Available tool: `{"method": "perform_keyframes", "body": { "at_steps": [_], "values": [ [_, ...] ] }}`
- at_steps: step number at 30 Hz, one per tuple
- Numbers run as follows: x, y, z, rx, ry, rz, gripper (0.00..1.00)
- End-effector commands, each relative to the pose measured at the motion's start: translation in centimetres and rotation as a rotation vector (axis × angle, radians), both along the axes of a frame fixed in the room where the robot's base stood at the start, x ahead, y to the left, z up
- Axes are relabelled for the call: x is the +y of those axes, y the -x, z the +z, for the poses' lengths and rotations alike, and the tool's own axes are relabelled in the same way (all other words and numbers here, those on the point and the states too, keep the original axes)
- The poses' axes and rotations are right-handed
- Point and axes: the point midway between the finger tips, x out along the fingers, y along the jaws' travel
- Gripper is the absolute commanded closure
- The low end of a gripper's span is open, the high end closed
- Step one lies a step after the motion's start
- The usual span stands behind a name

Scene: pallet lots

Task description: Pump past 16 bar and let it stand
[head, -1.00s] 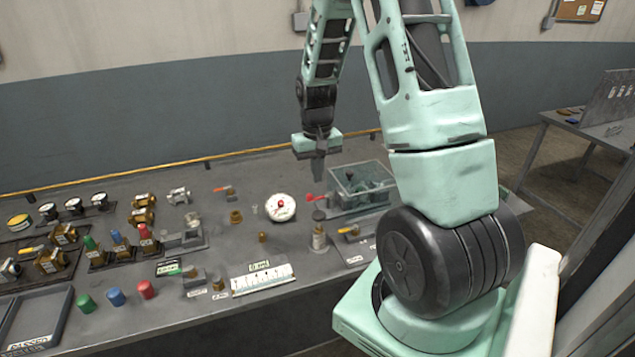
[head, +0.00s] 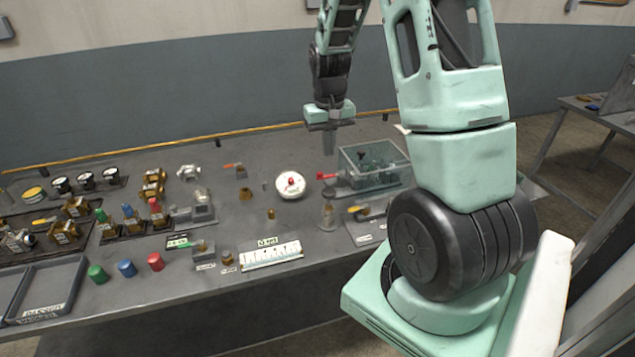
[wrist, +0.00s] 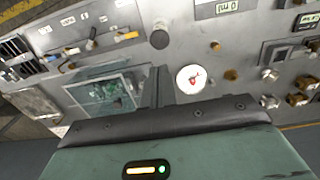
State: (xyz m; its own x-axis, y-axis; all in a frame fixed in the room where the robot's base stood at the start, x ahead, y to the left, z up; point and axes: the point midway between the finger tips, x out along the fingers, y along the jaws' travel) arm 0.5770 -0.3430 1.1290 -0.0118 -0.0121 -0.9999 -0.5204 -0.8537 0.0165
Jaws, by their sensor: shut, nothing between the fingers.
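A round white dial with a red centre (head: 290,184) lies on the grey bench; it also shows in the wrist view (wrist: 190,79). Just right of it is a red-ended lever (head: 326,177), beside a clear-walled box (head: 372,182) with green parts inside. The box also shows in the wrist view (wrist: 105,92). My gripper (head: 328,150) points down above the bench, behind the lever and dial in the head view. It is shut and empty, apart from both. The dial's reading is too small to make out.
Left are brass fittings (head: 153,190), coloured caps (head: 127,268) and a dark tray (head: 70,272). A white scale plate (head: 270,255) lies at the front edge.

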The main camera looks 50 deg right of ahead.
Motion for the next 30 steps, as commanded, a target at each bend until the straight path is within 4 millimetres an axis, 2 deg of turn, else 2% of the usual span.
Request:
{"method": "perform_keyframes", "body": {
  "at_steps": [1,2,18,30],
  "values": [
    [-0.2,-0.2,-0.7,-0.004,0.005,0.001,1.0],
    [-0.3,-0.3,-0.6,-0.005,0.005,0.001,1.0],
    [-0.2,0.2,2.6,-0.003,-0.02,0.0,1.0],
    [-0.2,0.3,2.3,0.0,-0.022,0.0,1.0]
  ]
}}
